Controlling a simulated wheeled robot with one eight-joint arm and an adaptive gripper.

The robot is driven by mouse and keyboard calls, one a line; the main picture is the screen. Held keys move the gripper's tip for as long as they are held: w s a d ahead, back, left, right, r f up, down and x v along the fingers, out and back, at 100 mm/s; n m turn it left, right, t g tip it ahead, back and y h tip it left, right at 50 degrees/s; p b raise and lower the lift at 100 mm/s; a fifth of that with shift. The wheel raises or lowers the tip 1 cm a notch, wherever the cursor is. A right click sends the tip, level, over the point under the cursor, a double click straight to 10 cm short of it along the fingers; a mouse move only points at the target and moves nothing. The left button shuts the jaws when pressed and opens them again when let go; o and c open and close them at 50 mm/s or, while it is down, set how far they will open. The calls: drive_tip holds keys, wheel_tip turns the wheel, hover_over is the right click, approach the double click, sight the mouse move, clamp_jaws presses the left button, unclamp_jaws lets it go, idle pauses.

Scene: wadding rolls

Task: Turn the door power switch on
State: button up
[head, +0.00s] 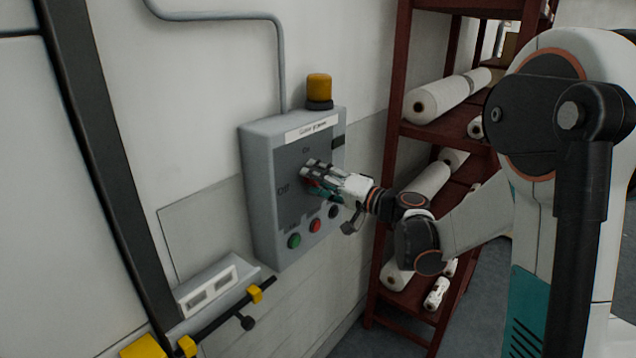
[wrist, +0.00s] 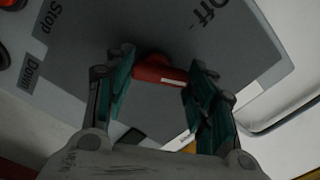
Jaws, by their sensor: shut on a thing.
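The grey control box (head: 262,200) is on the wall, with a lamp on top and the labels "On" (head: 306,149) above and "Off" (head: 283,190) at the left of its front panel. The red switch handle (wrist: 155,72) with a white mark shows in the wrist view, near the "Off" label (wrist: 200,15). My gripper (head: 312,174) is at the middle of the panel, its fingers shut on the red handle; the fingers also show in the wrist view (wrist: 160,80). In the head view the fingers hide most of the handle, so its exact angle is hard to tell.
A green button (head: 294,241) and a red button (head: 315,225) sit low on the panel, with a dark one beside them. A yellow lamp (head: 319,89) tops the box. A dark red shelf (head: 397,130) with white rolls stands close to the right of my forearm.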

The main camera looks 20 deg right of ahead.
drive_tip(key=m, duration=0.5)
drive_tip(key=shift+d+b, duration=0.1)
drive_tip(key=shift+b, duration=0.25)
drive_tip(key=shift+m, duration=0.4)
drive_tip(key=o, duration=1.1)
drive_tip(key=shift+w, duration=0.1)
drive_tip(key=shift+c, duration=0.2)
drive_tip(key=v, duration=1.2)
